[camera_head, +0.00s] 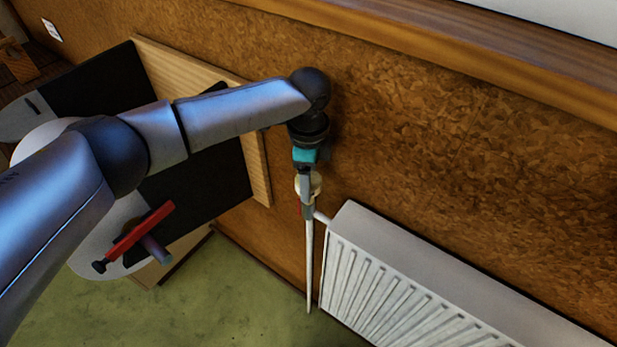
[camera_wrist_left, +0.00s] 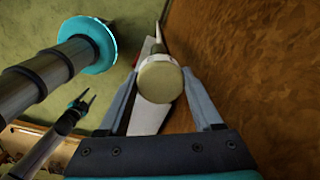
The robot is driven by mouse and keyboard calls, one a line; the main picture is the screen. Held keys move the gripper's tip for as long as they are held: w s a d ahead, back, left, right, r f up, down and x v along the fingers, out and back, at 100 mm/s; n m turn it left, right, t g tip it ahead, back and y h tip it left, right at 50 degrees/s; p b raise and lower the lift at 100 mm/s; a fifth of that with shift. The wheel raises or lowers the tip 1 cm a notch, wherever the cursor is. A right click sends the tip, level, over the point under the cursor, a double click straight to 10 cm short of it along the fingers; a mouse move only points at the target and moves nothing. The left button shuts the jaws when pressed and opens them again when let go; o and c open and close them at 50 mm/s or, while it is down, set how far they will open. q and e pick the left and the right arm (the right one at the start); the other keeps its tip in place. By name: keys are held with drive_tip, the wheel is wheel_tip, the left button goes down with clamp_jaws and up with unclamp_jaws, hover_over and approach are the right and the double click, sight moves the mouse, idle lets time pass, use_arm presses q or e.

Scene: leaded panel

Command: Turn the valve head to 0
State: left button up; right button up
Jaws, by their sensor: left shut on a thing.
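The valve head (camera_head: 315,184) is a small cream knob at the top of a thin white pipe, beside the radiator's near upper corner. In the left wrist view the valve head (camera_wrist_left: 159,80) shows its round cream face between the two fingers. My left gripper (camera_head: 308,192) points down at it from above and is shut on it, one finger on each side. No number or mark can be read on the head. In the left wrist view, what looks like my right gripper (camera_wrist_left: 86,97) is small and far off; its opening cannot be told.
The white radiator (camera_head: 400,285) stands along the brown wall (camera_head: 450,130), below a wooden ledge (camera_head: 480,55). Green floor (camera_head: 255,310) is open in front.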

use_arm(q)
drive_tip(key=c, duration=0.4)
drive_tip(key=shift+r+n+p, duration=0.15)
drive_tip(key=shift+n+p, duration=0.55)
drive_tip(key=shift+p, duration=0.3)
drive_tip(key=n+p, duration=0.4)
drive_tip(key=shift+p, duration=0.4)
drive_tip(key=n+p, duration=0.4)
drive_tip(key=n, duration=0.1)
drive_tip(key=shift+n, duration=0.3)
drive_tip(key=n+p, duration=0.1)
drive_tip(key=n, duration=0.2)
drive_tip(key=shift+n+p, duration=0.3)
drive_tip(key=shift+p, duration=0.1)
drive_tip(key=n+p, duration=0.1)
drive_tip(key=n, duration=0.1)
drive_tip(key=shift+n, duration=0.3)
drive_tip(key=n, duration=0.3)
drive_tip(key=shift+n+p, duration=0.3)
drive_tip(key=shift+p, duration=0.05)
drive_tip(key=shift+f+n+g, duration=0.2)
drive_tip(key=shift+n+g, duration=0.1)
drive_tip(key=shift+n, duration=1.5)
